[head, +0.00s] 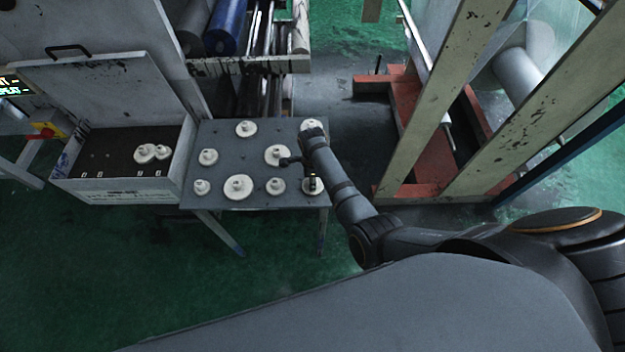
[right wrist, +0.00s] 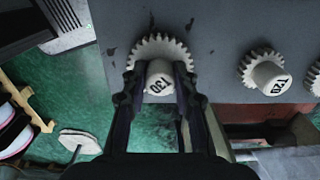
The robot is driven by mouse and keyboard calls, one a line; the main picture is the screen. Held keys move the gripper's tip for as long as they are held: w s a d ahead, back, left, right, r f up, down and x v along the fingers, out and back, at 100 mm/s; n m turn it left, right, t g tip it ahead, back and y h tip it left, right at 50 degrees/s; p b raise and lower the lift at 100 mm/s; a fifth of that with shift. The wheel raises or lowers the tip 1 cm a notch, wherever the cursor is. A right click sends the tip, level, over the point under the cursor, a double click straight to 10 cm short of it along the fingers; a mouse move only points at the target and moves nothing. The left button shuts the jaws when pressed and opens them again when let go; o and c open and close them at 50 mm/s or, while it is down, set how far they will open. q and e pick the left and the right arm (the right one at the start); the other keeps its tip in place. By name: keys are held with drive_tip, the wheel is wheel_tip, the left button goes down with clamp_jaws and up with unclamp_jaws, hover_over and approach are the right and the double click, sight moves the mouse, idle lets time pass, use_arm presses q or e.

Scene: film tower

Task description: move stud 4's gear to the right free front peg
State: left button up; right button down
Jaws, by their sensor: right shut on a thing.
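My right gripper (head: 312,180) is over the front right corner of the grey table. In the right wrist view its fingers (right wrist: 159,78) are shut on the hub of a white toothed gear (right wrist: 160,48) marked "30". This gear also shows partly beneath the gripper in the head view (head: 306,189). I cannot tell whether it is lifted off the table. Two white gears (head: 145,154) (head: 162,152) sit side by side in the open box (head: 130,197) at the left, whose front floor shows small pale marks or pegs. Stud numbers are not readable. My left gripper is not in view.
Several other white gears, such as the large one (head: 238,188), stand on the grey table (head: 222,140). A gear marked "T20" (right wrist: 265,74) is beside the held one. The box's raised lid (head: 100,88) stands behind it. A machine frame (head: 440,90) rises at the right.

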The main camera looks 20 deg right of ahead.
drive_tip(key=c, duration=1)
unclamp_jaws()
drive_tip(key=shift+o, duration=0.2)
drive_tip(key=shift+r, duration=0.4)
wheel_tip(320, 180, up, 7)
drive_tip(key=shift+f, duration=0.1)
